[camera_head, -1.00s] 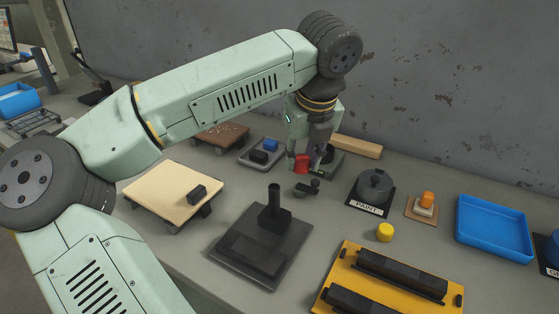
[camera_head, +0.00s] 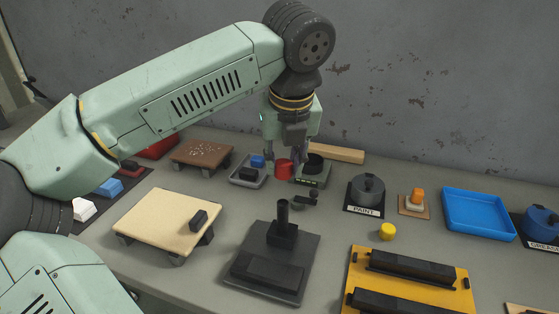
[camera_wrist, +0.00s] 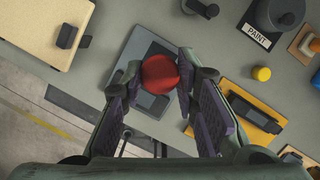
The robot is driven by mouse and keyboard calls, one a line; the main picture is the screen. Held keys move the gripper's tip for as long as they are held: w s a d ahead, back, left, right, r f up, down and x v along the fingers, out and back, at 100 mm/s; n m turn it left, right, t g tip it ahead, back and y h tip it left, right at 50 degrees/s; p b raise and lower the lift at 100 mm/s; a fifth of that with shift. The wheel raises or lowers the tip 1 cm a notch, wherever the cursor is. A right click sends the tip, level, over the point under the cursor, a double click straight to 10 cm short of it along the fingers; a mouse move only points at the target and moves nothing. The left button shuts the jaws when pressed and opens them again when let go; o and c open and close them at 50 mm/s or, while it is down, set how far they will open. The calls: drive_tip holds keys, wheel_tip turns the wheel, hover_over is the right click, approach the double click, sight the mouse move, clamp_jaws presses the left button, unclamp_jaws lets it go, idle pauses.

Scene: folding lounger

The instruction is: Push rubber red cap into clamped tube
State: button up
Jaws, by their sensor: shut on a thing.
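The red cap (camera_head: 284,168) is held at the fingertips of my gripper (camera_head: 283,159), above the bench. In the wrist view the red cap (camera_wrist: 159,73) sits between the two fingers of my gripper (camera_wrist: 160,70), which press on its sides. The dark tube (camera_head: 283,208) stands upright in a black clamp (camera_head: 282,234) on a dark base plate (camera_head: 262,271). In the head view the cap appears directly above the tube's top, with a gap. In the wrist view the cap overlaps the plate (camera_wrist: 148,50) and the tube is hidden.
A cream board (camera_head: 160,218) with a small black block stands left of the plate. A yellow fixture (camera_head: 395,275), a yellow cylinder (camera_head: 388,231) and a paint pot (camera_head: 368,187) are to the right. A dark clutter piece (camera_head: 304,199) lies just behind the tube.

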sight(283, 203)
drive_tip(key=shift+f+b, duration=0.1)
drive_tip(key=shift+b, duration=0.2)
wheel_tip(283, 203, down, 6)
drive_tip(key=b, duration=0.5)
drive_tip(key=shift+f, duration=0.1)
idle(0.7)
drive_tip(key=shift+f, duration=0.3)
drive_tip(key=shift+f, duration=0.15)
idle(0.3)
drive_tip(key=shift+f, duration=0.4)
drive_tip(key=shift+f, duration=0.55)
idle(1.3)
idle(0.4)
